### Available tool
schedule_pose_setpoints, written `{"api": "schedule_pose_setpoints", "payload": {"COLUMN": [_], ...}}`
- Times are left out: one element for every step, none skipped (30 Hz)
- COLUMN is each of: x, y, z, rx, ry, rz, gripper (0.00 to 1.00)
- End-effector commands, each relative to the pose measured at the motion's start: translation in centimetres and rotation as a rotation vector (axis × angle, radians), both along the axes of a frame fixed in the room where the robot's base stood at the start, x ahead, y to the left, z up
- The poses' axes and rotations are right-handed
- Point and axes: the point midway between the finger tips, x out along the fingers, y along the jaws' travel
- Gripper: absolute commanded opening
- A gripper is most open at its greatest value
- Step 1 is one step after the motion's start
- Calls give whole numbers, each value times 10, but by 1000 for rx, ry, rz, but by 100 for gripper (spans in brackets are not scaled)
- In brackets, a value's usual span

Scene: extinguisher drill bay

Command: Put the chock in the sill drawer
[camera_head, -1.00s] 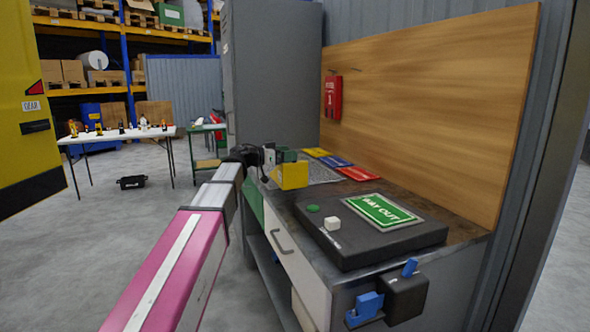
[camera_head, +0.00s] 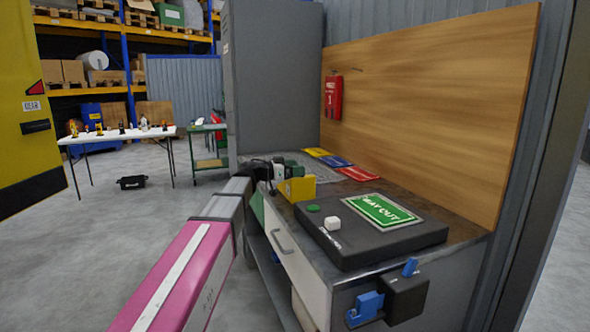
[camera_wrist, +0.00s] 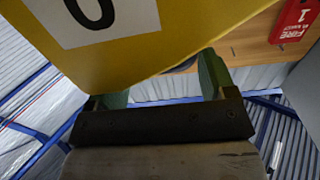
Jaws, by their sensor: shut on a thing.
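The yellow chock (camera_head: 300,188) is held by my gripper (camera_head: 290,171), just above the left front part of the dark worktop. In the wrist view, the chock (camera_wrist: 170,30) fills the top, with a white label and a black mark, and my gripper's green fingers (camera_wrist: 165,84) reach it. A pale drawer front (camera_head: 298,262) with a grey bar handle (camera_head: 281,241) is under the worktop's front edge, below the chock. I take it as the sill drawer; it looks shut. My arm hides part of the bench's left front.
Yellow, blue and red cards (camera_head: 357,173) lie behind. A blue bracket (camera_head: 365,307) juts from the bench end.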

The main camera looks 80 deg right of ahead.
Motion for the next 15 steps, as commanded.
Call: {"api": "schedule_pose_setpoints", "payload": {"x": [0, 0, 0, 0, 0, 0, 0, 0, 0, 0, 0, 0, 0, 0, 0], "y": [0, 0, 0, 0, 0, 0, 0, 0, -1, -1, -1, 0, 0, 0, 0], "z": [0, -1, -2, -3, -4, -5, -6, -7, -7, -7, -6, -6, -6, -6, -6], "rx": [2, 3, 3, 3, 4, 4, 5, 6, 7, 7, 6, 6, 6, 5, 4], "ry": [2, 1, 1, 1, 1, 1, 1, -1, -1, -1, -1, -1, -1, 0, -1], "rz": [1, 1, 1, 1, 1, 1, 1, 1, 1, 1, 1, 1, 1, 1, 1], "gripper": [4, 4, 4, 4, 4, 4, 4, 84, 97, 100, 100, 100, 100, 100, 100]}}
